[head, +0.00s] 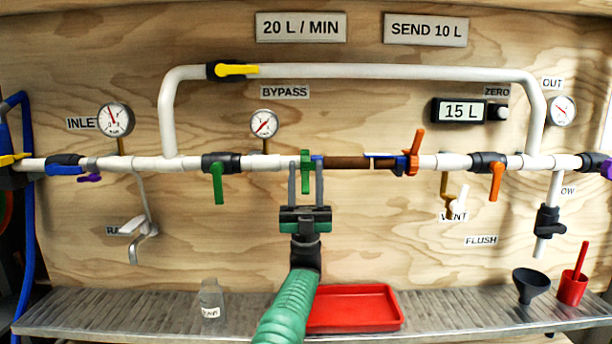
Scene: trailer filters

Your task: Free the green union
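The green union (306,158) sits on the white pipe at the left end of a brown filter section (346,162). Its short green handle hangs downward. My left gripper (305,182) reaches up from below, its two grey fingers on either side of the green union. The fingers stand apart, with a gap showing between each finger and the green part, so it looks open around the union. Contact at the fingertips is too small to tell. My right gripper is not in view.
An orange union (413,158) with a raised handle is at the filter's right end. Green (218,182) and orange (496,180) valve handles hang down on the pipe. Below, a metal shelf (150,312) holds a red tray (355,308), a bottle (211,300), a funnel (531,284) and a red cup (572,290).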

